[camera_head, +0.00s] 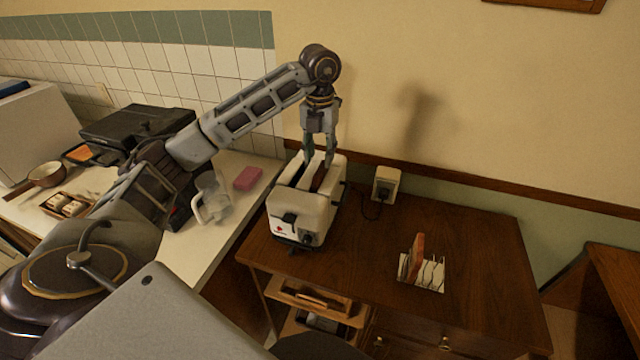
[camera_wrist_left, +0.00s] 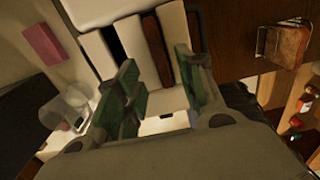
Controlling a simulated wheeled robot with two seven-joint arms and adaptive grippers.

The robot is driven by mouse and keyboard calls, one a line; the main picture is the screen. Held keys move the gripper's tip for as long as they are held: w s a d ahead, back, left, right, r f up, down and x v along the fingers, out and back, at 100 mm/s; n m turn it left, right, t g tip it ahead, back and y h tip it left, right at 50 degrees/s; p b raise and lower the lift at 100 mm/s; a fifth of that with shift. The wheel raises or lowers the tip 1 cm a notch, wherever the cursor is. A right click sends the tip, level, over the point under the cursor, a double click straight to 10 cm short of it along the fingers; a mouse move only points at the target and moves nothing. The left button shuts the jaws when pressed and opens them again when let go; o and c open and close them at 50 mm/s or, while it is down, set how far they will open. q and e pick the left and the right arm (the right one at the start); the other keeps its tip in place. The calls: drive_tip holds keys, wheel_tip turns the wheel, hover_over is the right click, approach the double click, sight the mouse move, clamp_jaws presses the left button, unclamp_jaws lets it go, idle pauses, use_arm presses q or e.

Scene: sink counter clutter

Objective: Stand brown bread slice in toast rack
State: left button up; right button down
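A brown bread slice (camera_head: 319,178) stands in one slot of the white toaster (camera_head: 309,215), its upper edge showing. My left gripper (camera_head: 319,162) points down over that slot with its fingers apart. In the left wrist view the bread slice (camera_wrist_left: 157,52) shows between the two open fingertips (camera_wrist_left: 160,70), and I see no clear contact. The toast rack (camera_head: 424,274) stands on the brown wooden cabinet to the right of the toaster. A reddish-brown slice (camera_head: 417,250) stands upright in its left part. My right gripper is not in view.
A power socket (camera_head: 386,185) with a cord is on the wall behind. A clear jug (camera_head: 211,200) and a pink sponge (camera_head: 248,178) are on the white counter left of the toaster. The wooden top (camera_head: 480,250) is clear around the rack.

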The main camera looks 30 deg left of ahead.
sight(320, 168)
use_arm(q)
drive_tip(key=shift+f, duration=0.3)
drive_tip(key=shift+w+f+p, duration=0.1)
drive_tip(key=shift+f+p, duration=0.4)
drive_tip(key=shift+f, duration=2)
drive_tip(key=shift+c, duration=0.2)
clamp_jaws()
